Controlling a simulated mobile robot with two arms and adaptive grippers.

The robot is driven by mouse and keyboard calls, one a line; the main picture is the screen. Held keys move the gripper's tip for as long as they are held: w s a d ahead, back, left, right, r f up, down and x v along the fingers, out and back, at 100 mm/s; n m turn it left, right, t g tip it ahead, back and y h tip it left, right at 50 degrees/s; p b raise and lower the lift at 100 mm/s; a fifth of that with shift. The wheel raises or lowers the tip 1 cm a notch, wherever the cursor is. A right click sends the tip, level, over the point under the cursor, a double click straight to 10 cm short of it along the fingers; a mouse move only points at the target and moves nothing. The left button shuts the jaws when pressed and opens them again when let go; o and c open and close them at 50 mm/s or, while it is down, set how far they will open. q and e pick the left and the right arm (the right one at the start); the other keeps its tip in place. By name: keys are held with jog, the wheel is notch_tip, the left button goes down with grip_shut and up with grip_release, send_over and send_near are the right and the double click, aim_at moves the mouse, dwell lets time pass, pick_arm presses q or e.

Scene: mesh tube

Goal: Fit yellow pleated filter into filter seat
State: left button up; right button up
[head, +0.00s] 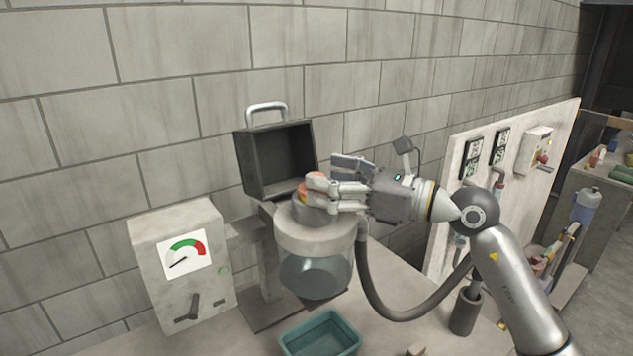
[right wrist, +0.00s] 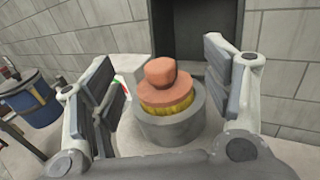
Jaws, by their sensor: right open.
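The yellow pleated filter (right wrist: 168,104) has an orange-pink cap with a knob on top. In the right wrist view it sits upright in the grey round filter seat (right wrist: 172,130), with a band of yellow pleats showing above the rim. In the head view the filter (head: 306,188) is partly hidden by my right gripper (head: 325,180). The seat (head: 312,215) is on top of a jar-like housing with a clear lower bowl. My right gripper is open, with its fingers apart on either side of the filter. My left gripper is not in view.
An open dark box lid (head: 277,160) with a handle stands behind the seat. A gauge box (head: 183,262) is at the left. A hose (head: 385,305) curves right of the housing. A green tray (head: 320,335) sits in front. A panel (head: 510,175) stands at the right.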

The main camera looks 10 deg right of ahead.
jog(key=b+v, duration=0.3)
jog(key=v, duration=0.6)
jog(key=shift+d, duration=0.1)
